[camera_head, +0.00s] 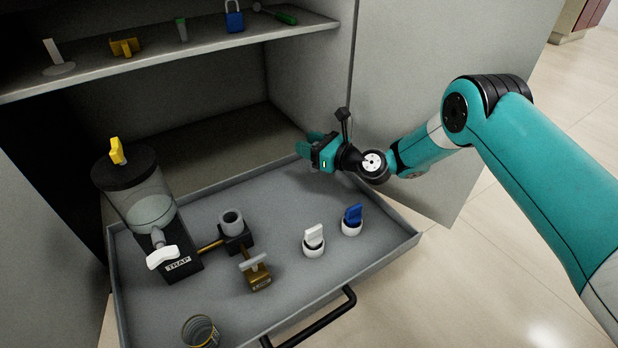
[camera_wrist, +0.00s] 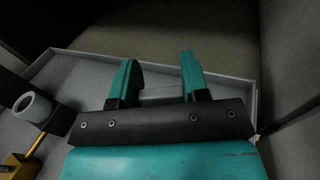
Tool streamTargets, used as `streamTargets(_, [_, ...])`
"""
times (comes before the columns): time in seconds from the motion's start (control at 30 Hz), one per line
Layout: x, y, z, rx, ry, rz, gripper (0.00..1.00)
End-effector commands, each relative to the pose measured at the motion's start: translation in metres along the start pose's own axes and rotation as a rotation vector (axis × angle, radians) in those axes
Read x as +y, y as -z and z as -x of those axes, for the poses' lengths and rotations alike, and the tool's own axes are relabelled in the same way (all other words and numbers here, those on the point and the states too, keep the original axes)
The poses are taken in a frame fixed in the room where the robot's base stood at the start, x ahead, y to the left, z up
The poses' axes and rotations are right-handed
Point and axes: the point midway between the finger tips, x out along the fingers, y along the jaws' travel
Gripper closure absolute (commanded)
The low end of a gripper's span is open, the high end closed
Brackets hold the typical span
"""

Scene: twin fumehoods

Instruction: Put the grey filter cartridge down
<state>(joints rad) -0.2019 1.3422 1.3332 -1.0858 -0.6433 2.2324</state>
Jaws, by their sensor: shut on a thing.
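My gripper (camera_head: 308,148) is over the back right part of the grey drawer (camera_head: 195,305). In the wrist view its two teal fingers (camera_wrist: 160,62) stand apart with a grey piece, the filter cartridge (camera_wrist: 162,95), between them. Only a small part of the cartridge shows above the black gripper body. In the head view the gripper hides it. I cannot tell whether it touches the drawer floor.
The trap (camera_head: 175,262) stands at the drawer's left. A grey open cylinder (camera_head: 232,224) on a black block and a brass valve (camera_head: 257,278) are beside it. A white-handled knob (camera_head: 314,241) and a blue-handled knob (camera_head: 352,219) are at right. A shelf (camera_head: 205,50) hangs above.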

Motion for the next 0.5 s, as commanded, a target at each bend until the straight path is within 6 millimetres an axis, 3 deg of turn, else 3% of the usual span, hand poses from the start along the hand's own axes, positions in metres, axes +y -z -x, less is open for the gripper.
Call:
streamTargets(0.03, [0.000,0.014,-0.001,-0.001,0.000,0.000,0.81])
streamTargets(0.27, [0.000,0.028,-0.002,-0.001,0.000,0.001,0.81])
streamTargets(0.5, [0.000,0.065,-0.004,-0.002,0.000,0.001,0.81])
